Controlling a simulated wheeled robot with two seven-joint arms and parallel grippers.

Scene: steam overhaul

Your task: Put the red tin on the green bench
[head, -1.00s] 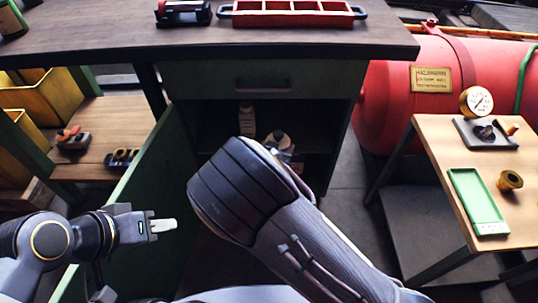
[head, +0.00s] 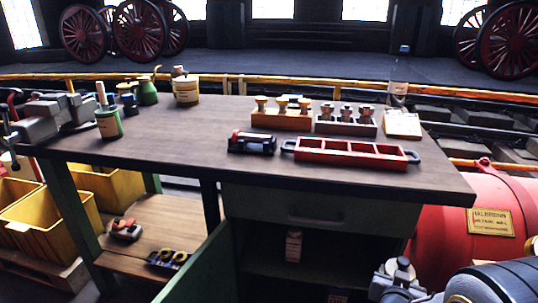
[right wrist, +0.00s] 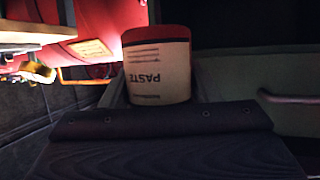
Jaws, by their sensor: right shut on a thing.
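The red tin (right wrist: 157,72) shows in the right wrist view, with a red rim and a cream label reading PASTE upside down. My right gripper (right wrist: 157,98) is shut on it, with a grey finger on each side. In the head view I cannot make out the tin; only parts of my right arm show at the lower right. The green bench (head: 230,170) has a dark wooden top, green legs and a green cupboard with its door open. My left gripper is out of view.
The front right top is bare. A red boiler (head: 445,235) stands right.

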